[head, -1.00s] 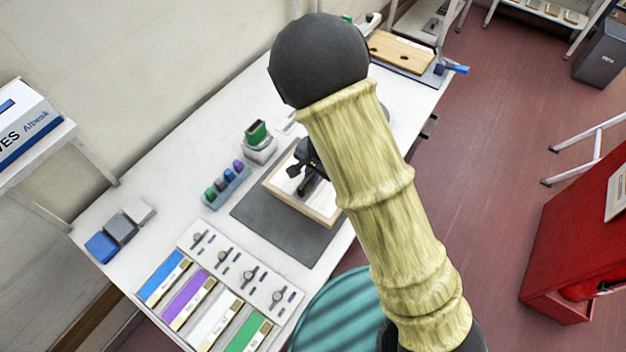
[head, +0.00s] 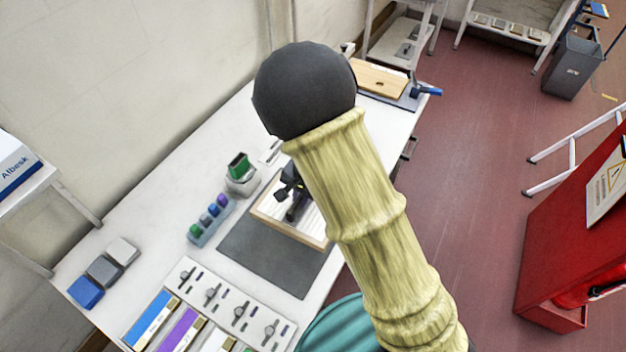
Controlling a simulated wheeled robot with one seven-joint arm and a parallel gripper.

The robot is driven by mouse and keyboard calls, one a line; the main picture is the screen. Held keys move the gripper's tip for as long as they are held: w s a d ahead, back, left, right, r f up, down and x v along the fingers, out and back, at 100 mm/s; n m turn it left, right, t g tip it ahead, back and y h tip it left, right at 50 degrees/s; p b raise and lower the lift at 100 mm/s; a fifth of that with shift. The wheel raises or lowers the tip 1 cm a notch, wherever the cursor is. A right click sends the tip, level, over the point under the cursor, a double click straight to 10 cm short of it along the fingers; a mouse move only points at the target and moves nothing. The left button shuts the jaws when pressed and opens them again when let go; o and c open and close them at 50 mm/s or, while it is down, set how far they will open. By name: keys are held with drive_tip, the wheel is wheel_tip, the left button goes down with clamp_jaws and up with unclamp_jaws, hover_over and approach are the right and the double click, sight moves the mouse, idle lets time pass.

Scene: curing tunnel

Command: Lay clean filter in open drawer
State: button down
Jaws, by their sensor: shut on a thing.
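My gripper (head: 292,195), dark and partly hidden behind my own arm, is shut on a filter with a pale wooden frame (head: 268,222) and a white, ribbed face. The filter is over the dark grey mat (head: 265,265) on the white bench. I cannot tell whether it rests on the mat or hangs just above it. My arm hides its right part. No open drawer is clearly in view. A dark handle-like part (head: 408,148) shows at the bench's right edge.
On the bench (head: 165,200) are a rack of coloured knobs (head: 212,220), a green-topped holder (head: 240,175), several small blocks (head: 103,270) and coloured cards (head: 150,318). A wooden board (head: 380,77) lies at the far end. A red cabinet (head: 555,225) stands right.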

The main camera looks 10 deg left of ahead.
drive_tip(key=w+d+f+n, duration=0.1)
drive_tip(key=w+d+f, duration=0.1)
drive_tip(key=d, duration=0.6)
drive_tip(key=w+d+f+n, duration=0.2)
drive_tip(key=d, duration=0.6)
drive_tip(key=w+d+f+n, duration=0.1)
drive_tip(key=w+d+f, duration=0.1)
drive_tip(key=d, duration=0.6)
drive_tip(key=shift+d+f+g, duration=0.2)
drive_tip(key=shift+f+g, duration=0.1)
drive_tip(key=shift+g, duration=0.1)
drive_tip(key=shift+s, duration=0.1)
